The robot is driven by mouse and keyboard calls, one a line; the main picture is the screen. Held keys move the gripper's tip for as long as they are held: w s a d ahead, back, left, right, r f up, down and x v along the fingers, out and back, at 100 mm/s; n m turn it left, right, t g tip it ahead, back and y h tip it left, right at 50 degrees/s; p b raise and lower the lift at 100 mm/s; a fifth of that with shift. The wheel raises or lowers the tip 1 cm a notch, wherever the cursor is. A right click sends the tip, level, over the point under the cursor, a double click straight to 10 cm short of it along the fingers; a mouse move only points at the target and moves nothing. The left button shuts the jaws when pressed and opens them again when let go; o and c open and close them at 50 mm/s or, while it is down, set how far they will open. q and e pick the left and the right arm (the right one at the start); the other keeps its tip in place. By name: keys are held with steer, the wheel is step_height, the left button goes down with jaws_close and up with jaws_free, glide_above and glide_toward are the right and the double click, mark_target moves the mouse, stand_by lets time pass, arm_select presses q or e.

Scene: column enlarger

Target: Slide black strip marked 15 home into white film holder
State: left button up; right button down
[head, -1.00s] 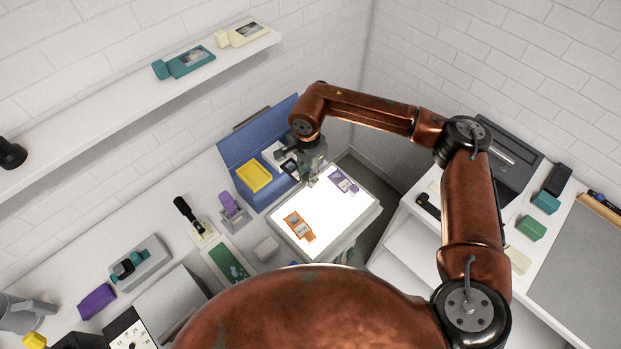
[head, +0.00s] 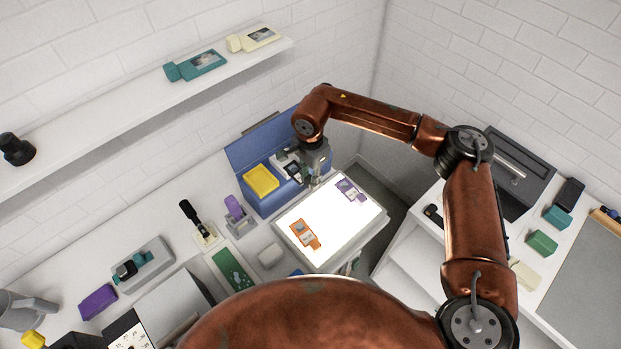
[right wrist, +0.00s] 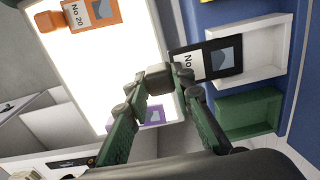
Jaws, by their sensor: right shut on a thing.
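The black strip (right wrist: 222,61) shows "No" and a grey picture in the right wrist view; its number is hidden. Its outer end reaches over the near side of the white film holder (right wrist: 275,28), whose far part is bare. I cannot tell how deep it sits. My right gripper (right wrist: 160,82) is shut on the strip's dark end block, beside the holder. In the head view the right gripper (head: 314,180) is above the light table's back edge, with the strip (head: 292,171) on its left. My left gripper is not in view.
The blue case (head: 245,153) also has a yellow holder (head: 261,181) and a green holder (right wrist: 250,112). The lit table (head: 335,222) carries an orange strip (head: 304,234) and a purple strip (head: 350,190). Its middle is clear.

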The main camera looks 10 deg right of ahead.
stand_by(0.4)
steer(key=shift+w+b, duration=0.1)
steer(key=shift+b, duration=0.2)
steer(key=shift+w+a+b, duration=0.5)
steer(key=shift+w+a, duration=0.1)
steer(key=shift+w, duration=0.35)
steer(key=shift+w+a+b, duration=0.5)
steer(key=shift+w+a, duration=0.05)
steer(key=shift+w, duration=0.35)
steer(key=c, duration=1.6)
jaws_free()
